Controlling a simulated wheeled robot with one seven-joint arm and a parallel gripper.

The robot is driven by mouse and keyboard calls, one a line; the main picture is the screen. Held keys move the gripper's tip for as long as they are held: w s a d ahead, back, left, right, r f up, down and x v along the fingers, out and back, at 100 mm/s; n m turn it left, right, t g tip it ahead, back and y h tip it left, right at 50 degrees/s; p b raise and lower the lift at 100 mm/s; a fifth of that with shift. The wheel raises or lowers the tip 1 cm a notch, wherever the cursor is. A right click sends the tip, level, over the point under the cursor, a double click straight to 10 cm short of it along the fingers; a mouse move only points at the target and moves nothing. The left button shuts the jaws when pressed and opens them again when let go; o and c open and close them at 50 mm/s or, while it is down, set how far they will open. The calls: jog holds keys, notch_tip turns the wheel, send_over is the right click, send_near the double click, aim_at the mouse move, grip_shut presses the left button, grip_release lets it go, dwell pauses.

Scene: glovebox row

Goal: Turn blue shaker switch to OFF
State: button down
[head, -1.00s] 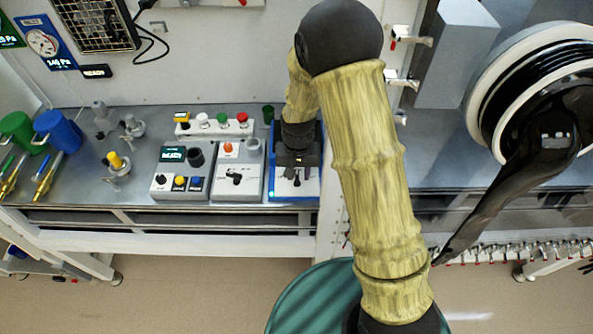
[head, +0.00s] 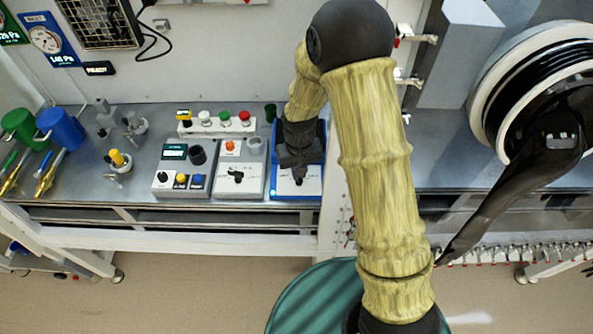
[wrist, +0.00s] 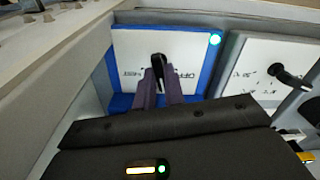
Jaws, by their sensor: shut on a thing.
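The blue shaker (head: 311,185) is a blue-edged unit with a white top plate at the right end of the row of bench devices. In the wrist view its blue frame (wrist: 207,75) surrounds a white plate with printed labels, one reading OFF, and a lit cyan lamp (wrist: 214,39) sits at a corner. A black switch (wrist: 158,62) stands on the plate. My gripper (wrist: 158,80) has its two purple-grey fingers shut on the switch. In the head view my gripper (head: 298,178) is over the shaker and hides part of it.
A grey unit with a black lever (head: 236,178) stands directly left of the shaker. Further left is a unit with coloured buttons (head: 181,181). A strip of coloured buttons (head: 216,127) lies behind. A white post (head: 334,190) stands close on the right.

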jog(key=shift+w+r+n, duration=0.1)
jog(key=shift+n, duration=1.3)
jog(key=shift+a, duration=0.1)
jog(key=c, duration=1.5)
grip_release()
jog(key=shift+w, duration=0.1)
notch_tip(320, 180, up, 17)
jog(key=shift+r+b, duration=0.15)
jog(key=shift+b, duration=0.9)
